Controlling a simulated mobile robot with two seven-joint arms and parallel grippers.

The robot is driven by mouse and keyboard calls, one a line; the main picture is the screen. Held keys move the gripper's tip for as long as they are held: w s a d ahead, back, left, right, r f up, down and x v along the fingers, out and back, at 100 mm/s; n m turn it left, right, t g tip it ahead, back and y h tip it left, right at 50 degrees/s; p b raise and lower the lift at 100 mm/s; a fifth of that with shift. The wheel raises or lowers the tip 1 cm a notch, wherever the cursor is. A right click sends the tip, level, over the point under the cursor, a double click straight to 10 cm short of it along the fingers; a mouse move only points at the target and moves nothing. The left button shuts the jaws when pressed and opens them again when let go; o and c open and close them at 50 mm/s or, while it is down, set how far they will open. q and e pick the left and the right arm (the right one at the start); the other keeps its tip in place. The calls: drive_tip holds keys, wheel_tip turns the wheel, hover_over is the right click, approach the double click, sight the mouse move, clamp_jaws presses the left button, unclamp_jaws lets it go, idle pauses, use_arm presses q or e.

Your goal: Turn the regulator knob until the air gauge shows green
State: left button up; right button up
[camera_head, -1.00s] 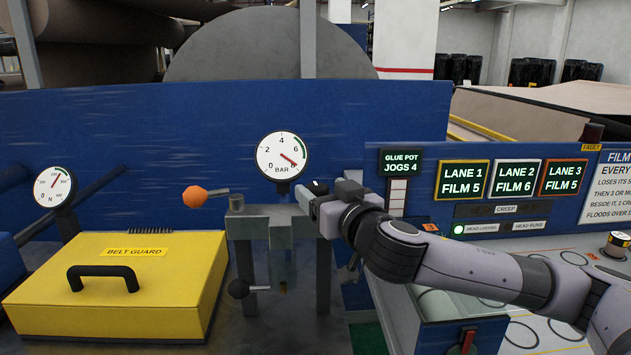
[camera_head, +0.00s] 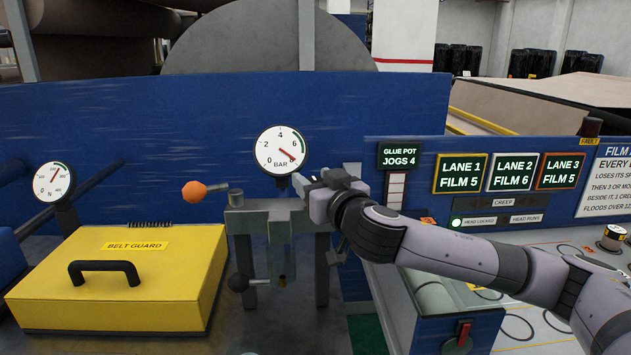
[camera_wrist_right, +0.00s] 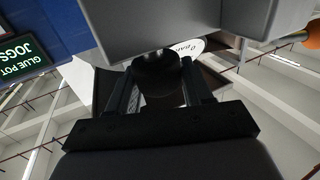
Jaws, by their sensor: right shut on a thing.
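The round white air gauge (camera_head: 274,143), marked BAR, stands above the blue panel's fittings. Its red needle points to the lower right, near the top of the scale, past the short green arc at the right. My right gripper (camera_head: 304,185) is just below and right of the gauge, at the grey metal block. In the right wrist view a dark round knob (camera_wrist_right: 157,70) sits between the fingers of my right gripper (camera_wrist_right: 160,85), which are shut on it beneath a grey block. In the head view the gripper hides the knob. My left gripper is not in view.
A yellow belt guard box (camera_head: 120,285) with a black handle stands at the left. An orange ball-ended lever (camera_head: 195,193) and a dark ball-ended lever (camera_head: 239,283) stick out near the grey bracket. A second gauge (camera_head: 52,182) is at far left. A lane panel (camera_head: 480,195) stands right.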

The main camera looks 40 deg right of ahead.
drive_tip(key=shift+y, duration=0.3)
drive_tip(key=shift+d+n+y, duration=0.1)
drive_tip(key=shift+n+y, duration=0.5)
drive_tip(key=shift+y, duration=0.1)
drive_tip(key=shift+n+y+b, duration=0.3)
drive_tip(key=shift+n+y, duration=0.4)
drive_tip(key=shift+y, duration=0.4)
drive_tip(key=shift+r+n+g+y+p, duration=0.15)
drive_tip(key=shift+n+g+y+p, duration=0.3)
drive_tip(key=shift+n+y, duration=1.75)
drive_tip(key=shift+n+g+y, duration=0.4)
drive_tip(key=shift+g+y, duration=0.15)
drive_tip(key=shift+y, duration=1.15)
drive_tip(key=shift+n+g+y, duration=0.8)
drive_tip(key=shift+n+y, duration=0.1)
drive_tip(key=shift+y, duration=0.2)
drive_tip(key=shift+w+n+g+y, duration=0.1)
drive_tip(key=shift+n+g+y, duration=1.2)
drive_tip(key=shift+g+y, duration=0.15)
drive_tip(key=shift+n+g+y+p, duration=0.3)
drive_tip(key=shift+n+g+y, duration=1.2)
drive_tip(key=shift+g, duration=0.65)
